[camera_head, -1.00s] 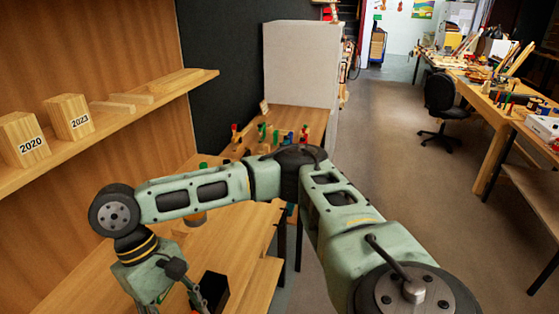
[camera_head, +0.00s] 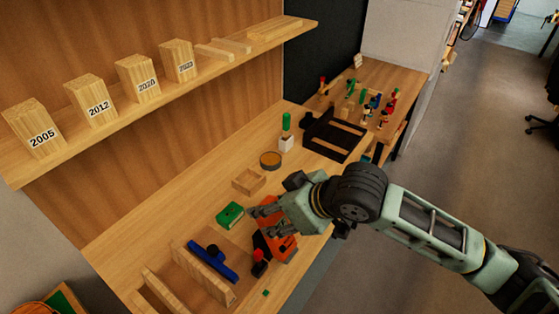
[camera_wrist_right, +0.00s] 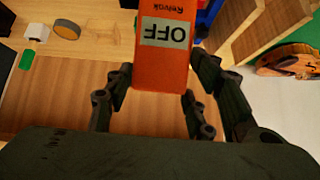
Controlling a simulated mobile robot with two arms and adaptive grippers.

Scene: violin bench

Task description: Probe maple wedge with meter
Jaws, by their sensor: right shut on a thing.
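Four wooden wedge blocks stand on the wall shelf in the head view, labelled 2005 (camera_head: 36,132), 2012 (camera_head: 92,101), 2020 (camera_head: 138,80) and 2023 (camera_head: 179,61). The orange meter (camera_head: 284,249) is at the front of the bench. My right gripper (camera_head: 266,217) is shut on the orange meter. In the right wrist view the meter (camera_wrist_right: 163,75) sits between the fingers, its display reading "OFF" upside down. Whether the meter touches the bench cannot be told. My left gripper is not in view.
Behind lie a small wooden tray (camera_head: 249,181), a round tin (camera_head: 270,160) and a black tray (camera_head: 334,135).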

